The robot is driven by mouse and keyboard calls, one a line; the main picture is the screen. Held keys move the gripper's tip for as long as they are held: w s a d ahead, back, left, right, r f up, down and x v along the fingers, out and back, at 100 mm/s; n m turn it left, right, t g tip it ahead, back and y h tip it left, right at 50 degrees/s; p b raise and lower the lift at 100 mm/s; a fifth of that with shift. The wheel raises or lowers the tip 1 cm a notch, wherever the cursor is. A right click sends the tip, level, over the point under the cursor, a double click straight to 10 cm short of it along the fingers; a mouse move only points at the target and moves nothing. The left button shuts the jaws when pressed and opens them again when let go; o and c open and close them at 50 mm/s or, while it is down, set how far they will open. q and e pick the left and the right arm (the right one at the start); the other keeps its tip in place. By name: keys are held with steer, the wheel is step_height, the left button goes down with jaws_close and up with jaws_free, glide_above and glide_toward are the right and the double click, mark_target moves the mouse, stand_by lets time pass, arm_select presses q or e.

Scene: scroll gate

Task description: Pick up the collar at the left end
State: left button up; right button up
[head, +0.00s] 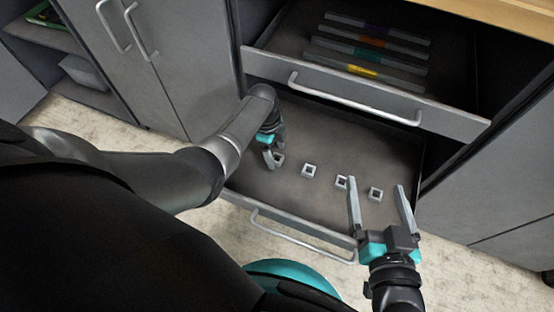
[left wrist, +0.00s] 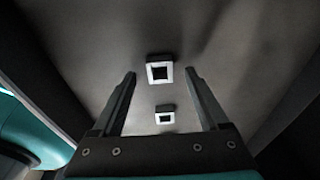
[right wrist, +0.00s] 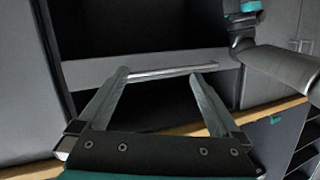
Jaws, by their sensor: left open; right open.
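Several small grey square collars with open centres lie in a slanting row in the lower drawer. The left-end collar (head: 281,159) is beside my left gripper's fingers and partly hidden by them. The other collars (head: 309,165) continue to the right. My left gripper (head: 275,156) points down into the drawer. In the left wrist view its fingers are apart and empty (left wrist: 160,75), with one collar (left wrist: 160,60) between the fingertips' lines and another (left wrist: 165,108) nearer the palm. My right gripper (head: 376,184) is open and empty above the drawer's right front; its fingers also show in the right wrist view (right wrist: 160,78).
The upper drawer (head: 270,62) is pulled out behind, holding several grey bars with coloured bands (head: 365,70). Its long handle (head: 350,103) faces my arms. The lower drawer's front (head: 290,220) and side walls bound the collars. Cabinet doors (head: 130,70) stand at left.

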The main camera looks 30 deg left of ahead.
arm_select(q)
steer(key=shift+d+f+b, duration=0.1)
steer(key=shift+f+b, duration=0.35)
steer(key=shift+f, duration=0.25)
arm_select(e)
steer(key=shift+s+a+r+m+t+y, duration=0.15)
steer(key=shift+s+a+r+t, duration=0.15)
steer(key=shift+t, duration=0.25)
steer(key=shift+s+a+r+m+t+y, duration=0.2)
steer(key=shift+r+t, duration=0.2)
steer(key=shift+t, duration=0.15)
arm_select(q)
jaws_close()
